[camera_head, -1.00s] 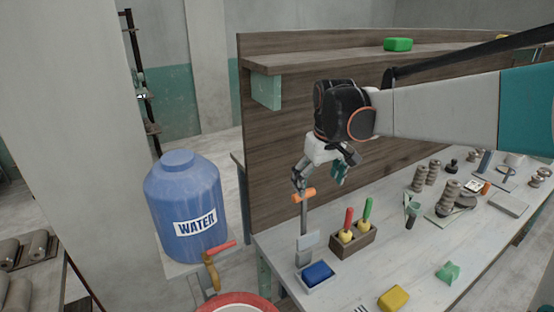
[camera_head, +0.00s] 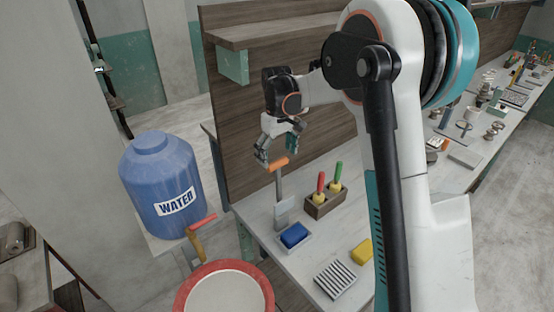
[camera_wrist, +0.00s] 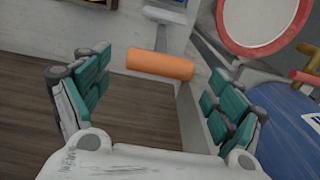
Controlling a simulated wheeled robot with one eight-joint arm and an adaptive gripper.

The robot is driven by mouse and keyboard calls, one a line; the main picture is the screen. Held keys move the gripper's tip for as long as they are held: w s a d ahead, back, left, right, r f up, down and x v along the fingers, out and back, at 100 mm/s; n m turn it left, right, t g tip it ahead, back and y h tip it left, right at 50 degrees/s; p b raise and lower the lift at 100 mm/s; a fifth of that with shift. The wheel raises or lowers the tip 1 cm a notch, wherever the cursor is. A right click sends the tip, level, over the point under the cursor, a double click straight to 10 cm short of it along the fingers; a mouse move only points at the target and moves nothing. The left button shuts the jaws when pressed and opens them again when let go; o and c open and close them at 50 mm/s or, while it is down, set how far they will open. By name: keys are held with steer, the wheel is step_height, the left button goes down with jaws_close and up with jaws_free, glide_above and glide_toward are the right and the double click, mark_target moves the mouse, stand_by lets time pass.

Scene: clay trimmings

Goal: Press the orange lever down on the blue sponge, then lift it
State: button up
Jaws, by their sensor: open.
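The orange lever handle (camera_head: 279,164) sits at the top of a grey upright bar, which rises from a stand on the workbench. The blue sponge (camera_head: 293,234) lies in a pale tray (camera_head: 290,247) at the foot of this stand. My gripper (camera_head: 277,156) is open just above the handle. In the wrist view the orange handle (camera_wrist: 160,65) shows beyond and between my two teal-padded fingers (camera_wrist: 152,98), crosswise and apart from them. In the wrist view the sponge cannot be made out.
A wooden block (camera_head: 325,204) with red- and green-handled tools stands right of the lever. A yellow sponge (camera_head: 362,252) and a ridged rack (camera_head: 335,279) lie toward the front. A blue water barrel (camera_head: 162,185) and a red-rimmed basin (camera_head: 224,291) stand at left. A wooden back panel (camera_head: 250,110) rises behind.

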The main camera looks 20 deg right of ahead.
steer(key=shift+f, duration=1.15)
